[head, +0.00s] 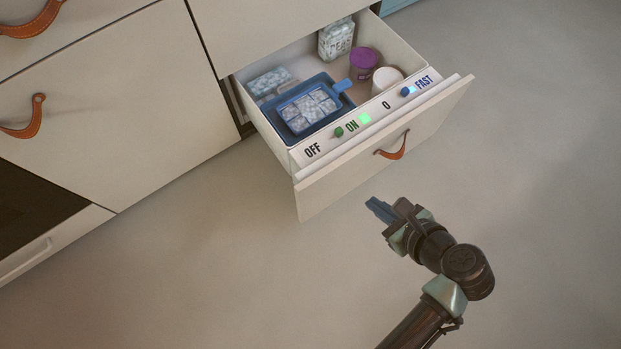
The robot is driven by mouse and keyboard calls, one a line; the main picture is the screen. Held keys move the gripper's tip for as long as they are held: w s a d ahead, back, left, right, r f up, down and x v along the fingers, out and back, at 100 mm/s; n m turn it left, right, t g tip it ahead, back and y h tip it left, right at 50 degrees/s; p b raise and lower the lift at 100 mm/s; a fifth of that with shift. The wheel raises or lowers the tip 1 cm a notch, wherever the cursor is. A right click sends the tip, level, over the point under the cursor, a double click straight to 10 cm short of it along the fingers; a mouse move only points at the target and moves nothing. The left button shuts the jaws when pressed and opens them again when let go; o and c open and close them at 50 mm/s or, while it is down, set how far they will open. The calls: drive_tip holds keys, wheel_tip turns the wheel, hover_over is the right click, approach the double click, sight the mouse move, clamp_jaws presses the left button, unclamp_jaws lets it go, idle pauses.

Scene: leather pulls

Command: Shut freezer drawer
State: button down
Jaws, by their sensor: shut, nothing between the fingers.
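The freezer drawer (348,178) stands pulled out from the pale cabinet front. Its front panel carries a tan leather pull (393,147). Its inner rim strip (318,150) has OFF, ON, 0 and FAST labels, a green and a blue knob, and small lights that glow green by ON and pale blue by FAST. My gripper (380,208) is in front of the drawer panel, below the pull in the picture and apart from it. Its blue-tipped fingers are shut and empty, pointing toward the drawer.
Closed cabinet fronts (130,95) with leather pulls stand at left. The floor (200,270) is clear.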

wheel_tip(320, 180, down, 3)
drive_tip(key=s+a+m, duration=0.1)
drive_tip(key=s+a, duration=0.1)
drive_tip(key=b, duration=0.9)
approach(325, 181)
drive_tip(key=shift+y, duration=0.3)
drive_tip(key=shift+d+x, duration=0.2)
drive_tip(key=shift+x, duration=2.7)
drive_tip(key=shift+f+p, duration=0.1)
drive_tip(key=shift+p, duration=0.2)
